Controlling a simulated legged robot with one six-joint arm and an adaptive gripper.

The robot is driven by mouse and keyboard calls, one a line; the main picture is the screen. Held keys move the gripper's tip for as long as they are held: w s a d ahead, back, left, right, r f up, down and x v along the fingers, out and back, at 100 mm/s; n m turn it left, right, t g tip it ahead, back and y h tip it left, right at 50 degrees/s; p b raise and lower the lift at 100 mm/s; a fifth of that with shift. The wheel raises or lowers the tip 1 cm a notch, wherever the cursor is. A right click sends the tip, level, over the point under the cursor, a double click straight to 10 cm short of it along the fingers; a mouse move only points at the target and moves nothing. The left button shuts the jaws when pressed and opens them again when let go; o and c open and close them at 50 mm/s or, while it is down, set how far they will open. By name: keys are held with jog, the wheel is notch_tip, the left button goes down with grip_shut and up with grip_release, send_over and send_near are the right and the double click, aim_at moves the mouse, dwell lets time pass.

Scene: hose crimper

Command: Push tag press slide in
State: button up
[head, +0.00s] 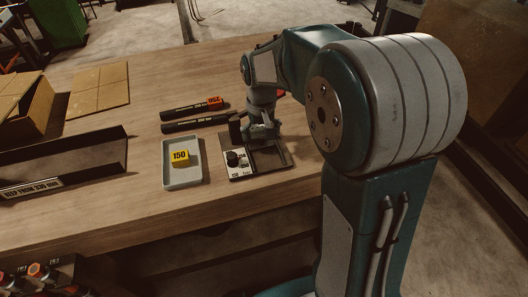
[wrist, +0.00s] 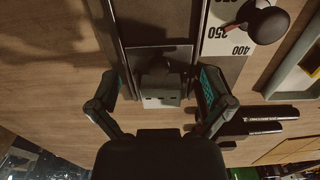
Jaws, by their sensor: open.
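The tag press (head: 268,160) is a dark flat unit with a pale dial plate, lying on the wooden bench. Its black knob (wrist: 262,20) stands on the pale panel marked 350 and 400 in the wrist view; the knob (head: 233,158) also shows in the head view. The press slide (wrist: 160,84) looks like a grey block on a track. My gripper (wrist: 158,92) is open, with one finger on each side of the slide block; contact is not clear. In the head view my gripper (head: 262,132) hangs over the rear of the press and partly hides it.
A grey tray (head: 168,182) with a yellow tag (head: 180,156) marked 150 stands left of the press. Two black hose pieces (head: 185,110) lie behind it, one with an orange tag (head: 215,102). A dark trough (head: 70,165) and a cardboard box (head: 30,108) are farther left.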

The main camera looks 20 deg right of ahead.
aim_at(261, 137)
jog(key=shift+r, duration=4)
